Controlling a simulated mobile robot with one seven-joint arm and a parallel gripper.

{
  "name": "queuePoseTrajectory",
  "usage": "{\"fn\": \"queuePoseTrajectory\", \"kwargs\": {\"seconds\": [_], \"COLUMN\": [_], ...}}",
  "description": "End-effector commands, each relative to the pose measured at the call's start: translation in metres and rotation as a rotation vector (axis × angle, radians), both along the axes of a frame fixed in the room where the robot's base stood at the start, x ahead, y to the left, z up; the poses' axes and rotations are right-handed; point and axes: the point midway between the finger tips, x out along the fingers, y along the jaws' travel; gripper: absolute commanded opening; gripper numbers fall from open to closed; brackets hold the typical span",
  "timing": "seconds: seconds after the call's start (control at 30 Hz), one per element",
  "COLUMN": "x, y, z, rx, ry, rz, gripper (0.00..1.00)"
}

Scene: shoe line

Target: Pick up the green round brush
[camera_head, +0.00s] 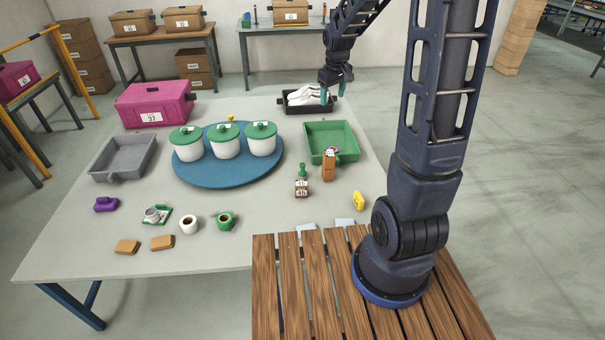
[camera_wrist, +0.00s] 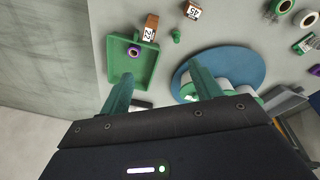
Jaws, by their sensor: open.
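A small green piece with a rounded top (camera_head: 302,170), which looks like the green round brush, stands upright on the grey table behind the block marked 45. It also shows in the wrist view as a small green shape (camera_wrist: 177,37) between the green tray and the blue disc. Its bristles cannot be made out. My gripper (camera_head: 332,92) is open and empty over the far side of the table, by the black tray of white shoes, well away from the green piece. Its two teal fingers (camera_wrist: 160,72) are spread in the wrist view.
A green tray (camera_head: 312,157), a brown block (camera_head: 328,168) and a block marked 45 (camera_head: 301,190) are near the green piece. A blue disc (camera_head: 230,181) with white green-lidded pots lies left. A black tray (camera_head: 307,108) holds white shoes. A green ring-shaped item (camera_head: 225,222) lies nearer the front.

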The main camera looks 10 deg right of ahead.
Motion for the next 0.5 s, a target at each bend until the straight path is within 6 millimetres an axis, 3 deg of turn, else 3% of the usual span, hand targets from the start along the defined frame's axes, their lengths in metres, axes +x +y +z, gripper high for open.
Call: {"fn": "queuePoseTrajectory", "kwargs": {"seconds": [0.2,0.5], "x": [0.041,0.087], "y": [0.017,0.04], "z": [-0.053,-0.136], "rx": [-0.015,-0.027], "ry": [0.04,0.088], "rz": [0.087,0.203], "gripper": [0.64,0.64]}}
